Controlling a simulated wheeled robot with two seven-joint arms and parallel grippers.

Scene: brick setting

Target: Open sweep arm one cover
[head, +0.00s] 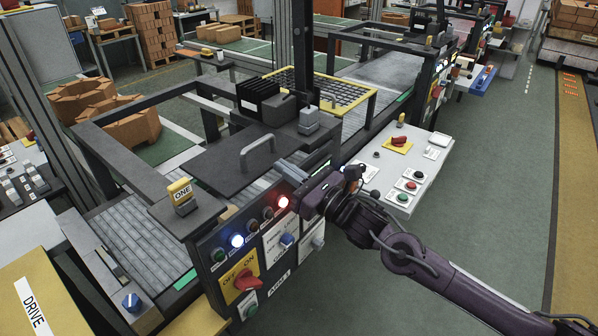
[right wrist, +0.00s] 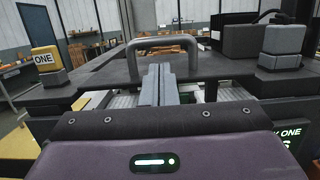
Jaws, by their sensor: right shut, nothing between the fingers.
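The sweep arm one cover is a dark flat plate (head: 225,165) with a grey loop handle (head: 258,153). It lies level on the machine frame above the conveyor, beside the yellow block marked ONE (head: 181,192). In the right wrist view the handle (right wrist: 164,48) stands just beyond my gripper. My right gripper (head: 284,165) comes in from the right, over the control panel. Its fingers (right wrist: 159,84) are together and empty, pointing at the handle. I cannot tell whether they touch it. My left gripper is not in view.
The front panel (head: 262,250) below has lit lamps and a red switch (head: 247,280). A grey block (head: 309,120) stands behind the cover, near a yellow-edged grid (head: 340,92). A white control box (head: 405,165) stands at right. Green floor (head: 490,200) is clear farther right.

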